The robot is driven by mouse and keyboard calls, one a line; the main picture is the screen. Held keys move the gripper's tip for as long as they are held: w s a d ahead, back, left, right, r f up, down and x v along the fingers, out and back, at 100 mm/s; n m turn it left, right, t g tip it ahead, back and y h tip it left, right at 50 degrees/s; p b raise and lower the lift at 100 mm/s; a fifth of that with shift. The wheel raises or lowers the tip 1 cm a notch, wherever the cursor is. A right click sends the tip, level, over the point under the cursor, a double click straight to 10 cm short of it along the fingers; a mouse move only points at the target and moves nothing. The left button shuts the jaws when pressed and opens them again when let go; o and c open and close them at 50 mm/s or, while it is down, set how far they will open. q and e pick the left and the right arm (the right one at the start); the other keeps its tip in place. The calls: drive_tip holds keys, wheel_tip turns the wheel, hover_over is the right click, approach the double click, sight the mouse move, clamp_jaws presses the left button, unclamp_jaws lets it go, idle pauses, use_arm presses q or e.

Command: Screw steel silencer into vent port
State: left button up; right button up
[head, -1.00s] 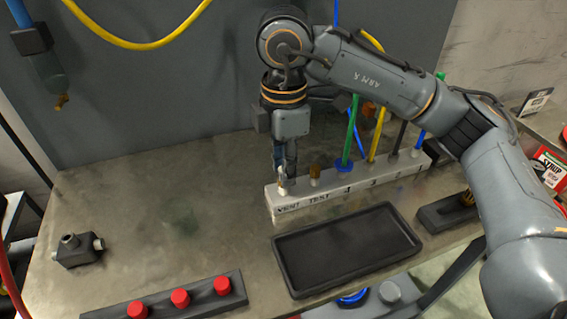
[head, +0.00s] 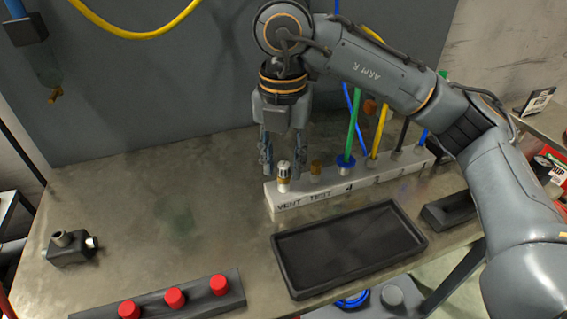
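The steel silencer (head: 284,169), with a pale ribbed top and a brass-coloured lower part, stands upright at the VENT end of the white port block (head: 325,192). The vent port itself is hidden beneath it, so I cannot tell how deep the thread sits. My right gripper (head: 285,166) points down over it with its fingers spread, one on each side of the silencer and apart from it. A brass fitting (head: 316,167) stands at the TEST position beside it. My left gripper is not in view.
Green, yellow, black and blue hoses rise from the block's other ports. An empty black tray (head: 345,286) lies in front. A rack of red caps (head: 174,297) and a dark tee fitting (head: 70,247) stand at left.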

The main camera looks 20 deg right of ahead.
drive_tip(key=n, duration=0.7)
drive_tip(key=shift+b, duration=0.3)
drive_tip(key=n, duration=0.7)
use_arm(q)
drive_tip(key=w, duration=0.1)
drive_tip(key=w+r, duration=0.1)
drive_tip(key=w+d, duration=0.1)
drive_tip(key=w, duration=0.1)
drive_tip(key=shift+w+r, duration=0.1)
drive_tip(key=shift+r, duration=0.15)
use_arm(e)
drive_tip(key=shift+c, duration=0.2)
clamp_jaws()
